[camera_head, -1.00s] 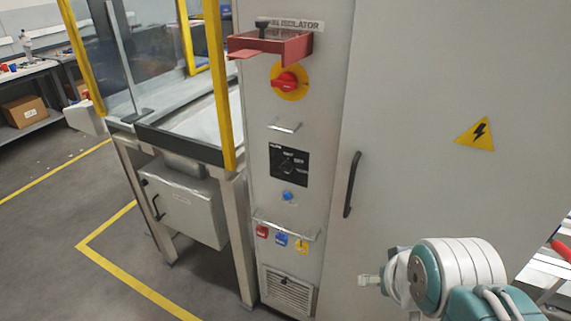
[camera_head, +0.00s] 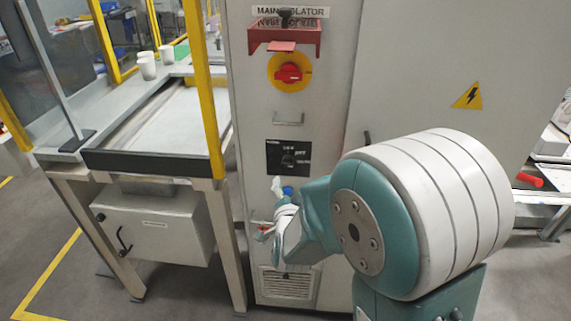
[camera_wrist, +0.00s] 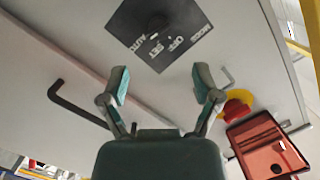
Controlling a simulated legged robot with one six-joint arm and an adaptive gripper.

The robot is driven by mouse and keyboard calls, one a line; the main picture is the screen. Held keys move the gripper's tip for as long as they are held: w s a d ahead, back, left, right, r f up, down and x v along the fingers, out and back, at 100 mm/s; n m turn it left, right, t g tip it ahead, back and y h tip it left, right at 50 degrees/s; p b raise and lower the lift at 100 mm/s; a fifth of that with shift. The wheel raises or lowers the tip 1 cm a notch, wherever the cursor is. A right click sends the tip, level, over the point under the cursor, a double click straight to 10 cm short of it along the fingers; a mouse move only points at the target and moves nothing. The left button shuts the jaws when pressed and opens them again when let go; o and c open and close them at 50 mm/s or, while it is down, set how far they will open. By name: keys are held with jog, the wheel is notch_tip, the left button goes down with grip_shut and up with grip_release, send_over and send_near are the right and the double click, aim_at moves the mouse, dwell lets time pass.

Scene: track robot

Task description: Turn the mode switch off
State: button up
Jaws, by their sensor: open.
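The mode switch is a dark knob on a black square plate (camera_head: 288,157) on the narrow front of the grey cabinet, above a blue button (camera_head: 288,191). The plate also shows at the top of the wrist view (camera_wrist: 160,35), turned in the picture, with white labels including OFF, SET and AUTO. Its dark knob (camera_wrist: 157,22) is hard to make out, and I cannot tell which label it points at. My gripper (camera_wrist: 160,82) is open and empty, its two fingers apart below the plate in that view. In the head view my gripper (camera_head: 276,190) is just below and left of the plate.
A red and yellow isolator switch (camera_head: 289,72) sits above the plate, under a red bracket (camera_head: 285,40). A small metal handle (camera_head: 288,118) juts out between them. A black door handle (camera_wrist: 75,103) is to one side. A framed workbench (camera_head: 150,150) stands left.

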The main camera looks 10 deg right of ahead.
aim_at(288, 166)
jog(key=shift+m+t+h, duration=0.4)
jog(key=shift+h, duration=0.3)
jog(key=x, duration=0.7)
jog(key=f+x, duration=0.1)
jog(key=x, duration=0.3)
jog(key=shift+s+r, duration=0.1)
jog(key=shift+a, duration=0.15)
jog(key=shift+c, duration=1.2)
jog(key=c, duration=0.9)
